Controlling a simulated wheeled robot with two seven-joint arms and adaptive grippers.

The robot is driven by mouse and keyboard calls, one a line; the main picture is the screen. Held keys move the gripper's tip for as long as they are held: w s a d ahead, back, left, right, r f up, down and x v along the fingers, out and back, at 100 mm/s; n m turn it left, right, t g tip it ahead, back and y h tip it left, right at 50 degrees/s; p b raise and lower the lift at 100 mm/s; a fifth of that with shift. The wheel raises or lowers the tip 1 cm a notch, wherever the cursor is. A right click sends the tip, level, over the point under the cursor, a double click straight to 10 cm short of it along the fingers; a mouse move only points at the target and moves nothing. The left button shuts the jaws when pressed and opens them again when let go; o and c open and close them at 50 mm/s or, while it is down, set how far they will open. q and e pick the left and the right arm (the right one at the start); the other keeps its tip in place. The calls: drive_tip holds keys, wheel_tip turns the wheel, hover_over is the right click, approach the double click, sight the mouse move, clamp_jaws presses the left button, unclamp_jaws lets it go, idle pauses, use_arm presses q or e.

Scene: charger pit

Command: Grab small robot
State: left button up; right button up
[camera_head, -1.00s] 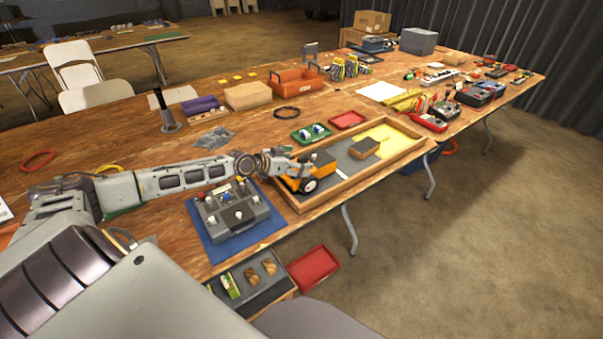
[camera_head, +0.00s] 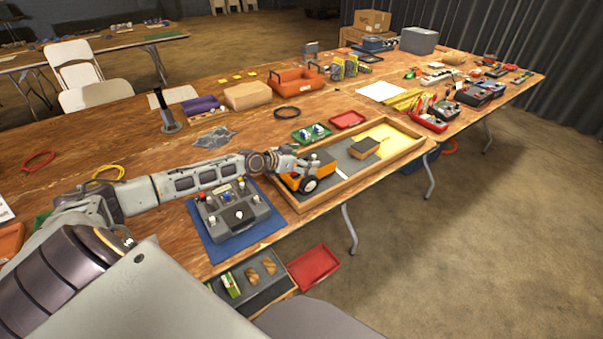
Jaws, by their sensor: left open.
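The small robot (camera_head: 318,167) is orange with a dark top and black wheels with pale hubs. It sits at the left end of a shallow wooden-walled pit (camera_head: 378,176) on the table. My left gripper (camera_head: 301,168) is at the left side of the small robot, very close to it and overlapping it in the picture. The gripper is open; its fingertips are small and partly lost against the robot, so I cannot tell if they touch it. My right gripper is not in view.
A grey control box (camera_head: 232,210) stands on a blue mat just below my left arm. A brown block (camera_head: 364,148) lies in the pit. A green tray (camera_head: 311,134) and a red tray (camera_head: 347,120) sit behind it. The table's front edge is close.

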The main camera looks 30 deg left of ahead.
use_arm(q)
drive_tip(key=shift+w+d+f, duration=0.1)
drive_tip(key=shift+w+f, duration=0.05)
drive_tip(key=shift+w, duration=0.2)
drive_tip(key=shift+w+d+f, duration=0.2)
drive_tip(key=shift+w, duration=0.2)
drive_tip(key=shift+w+f, duration=0.1)
drive_tip(key=shift+w, duration=0.1)
drive_tip(key=c, duration=1.5)
drive_tip(key=shift+w+r, duration=0.1)
drive_tip(key=shift+r, duration=0.1)
drive_tip(key=shift+c, duration=1.3)
drive_tip(key=shift+r, duration=0.1)
